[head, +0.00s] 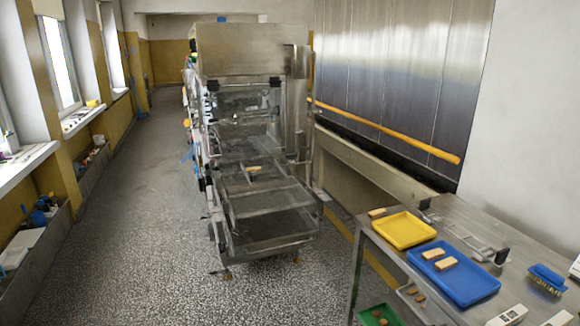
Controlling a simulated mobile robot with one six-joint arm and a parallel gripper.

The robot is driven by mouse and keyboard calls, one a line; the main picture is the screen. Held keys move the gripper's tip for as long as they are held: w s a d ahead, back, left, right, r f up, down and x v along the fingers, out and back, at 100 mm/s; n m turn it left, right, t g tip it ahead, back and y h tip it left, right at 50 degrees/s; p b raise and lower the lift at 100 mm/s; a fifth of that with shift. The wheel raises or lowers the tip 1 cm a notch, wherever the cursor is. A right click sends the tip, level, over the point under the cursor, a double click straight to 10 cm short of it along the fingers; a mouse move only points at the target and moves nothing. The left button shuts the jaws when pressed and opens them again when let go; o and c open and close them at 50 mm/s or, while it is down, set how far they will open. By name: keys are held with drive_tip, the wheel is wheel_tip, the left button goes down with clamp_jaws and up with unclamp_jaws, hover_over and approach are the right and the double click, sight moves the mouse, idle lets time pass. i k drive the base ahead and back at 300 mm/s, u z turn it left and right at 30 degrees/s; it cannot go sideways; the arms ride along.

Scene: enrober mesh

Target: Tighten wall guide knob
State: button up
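I cannot make out for certain which part is the wall guide knob. An orange rail (390,131) runs along the metal wall panels on the right, and no knob shows clearly on it. A metal frame (465,237) lies on the steel table at the right, with a small black knob-like part (501,256) standing at its near end. The enrober machine (240,64) stands in the middle, with its mesh belt (262,200) sloping toward me. My gripper is not in view.
The steel table (535,262) holds a yellow tray (404,230), a blue tray (470,285) with light brown bars, and a blue brush (547,279). A green tray (380,315) sits lower down. Speckled floor (130,240) is clear left of the machine.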

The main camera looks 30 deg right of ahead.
sight(291, 157)
drive_tip(key=z, duration=0.35)
drive_tip(key=i, duration=1)
drive_tip(key=u, duration=0.05)
